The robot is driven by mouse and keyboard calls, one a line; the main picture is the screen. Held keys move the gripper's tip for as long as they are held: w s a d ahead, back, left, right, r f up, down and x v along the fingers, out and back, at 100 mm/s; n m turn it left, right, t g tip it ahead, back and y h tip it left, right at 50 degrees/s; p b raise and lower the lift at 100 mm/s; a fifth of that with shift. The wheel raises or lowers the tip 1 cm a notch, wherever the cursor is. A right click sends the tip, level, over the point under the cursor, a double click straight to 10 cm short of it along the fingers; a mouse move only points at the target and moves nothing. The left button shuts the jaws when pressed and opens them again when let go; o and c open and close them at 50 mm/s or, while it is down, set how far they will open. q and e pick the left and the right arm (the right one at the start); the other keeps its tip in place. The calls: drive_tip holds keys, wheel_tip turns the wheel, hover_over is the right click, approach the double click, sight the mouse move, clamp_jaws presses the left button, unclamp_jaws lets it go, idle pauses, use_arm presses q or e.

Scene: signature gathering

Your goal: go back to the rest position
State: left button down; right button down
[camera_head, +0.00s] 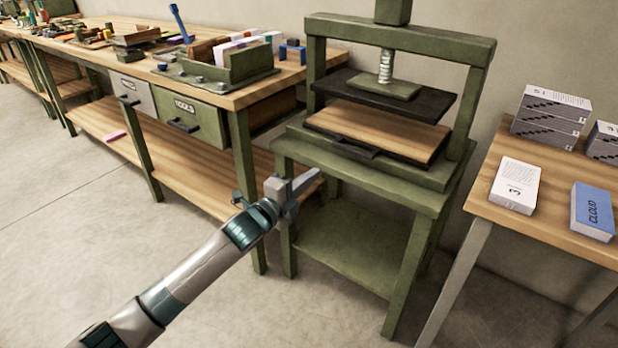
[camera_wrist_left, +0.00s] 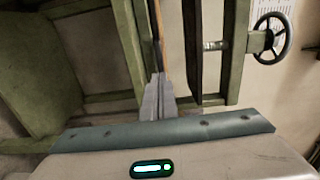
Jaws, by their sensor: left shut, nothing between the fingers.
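My left gripper (camera_head: 305,183) is shut and empty, held in the air in front of the green press stand (camera_head: 418,197) in the head view. In the left wrist view its closed fingers (camera_wrist_left: 158,95) point toward the press, overlapping the edge of its board in the picture. Whether it touches the stand cannot be told, but nothing is held. My right gripper does not show in the head view.
A workbench (camera_head: 283,88) with drawers stands at the left, with a rack and tools on top. A side table (camera_head: 545,228) at the right bears a white block (camera_head: 516,184), a blue block (camera_head: 592,210) and stacked blocks (camera_head: 550,115). The floor (camera_head: 60,200) at the left is clear.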

use_arm(q)
drive_tip(key=shift+s+a, duration=0.1)
drive_tip(key=shift+s, duration=0.05)
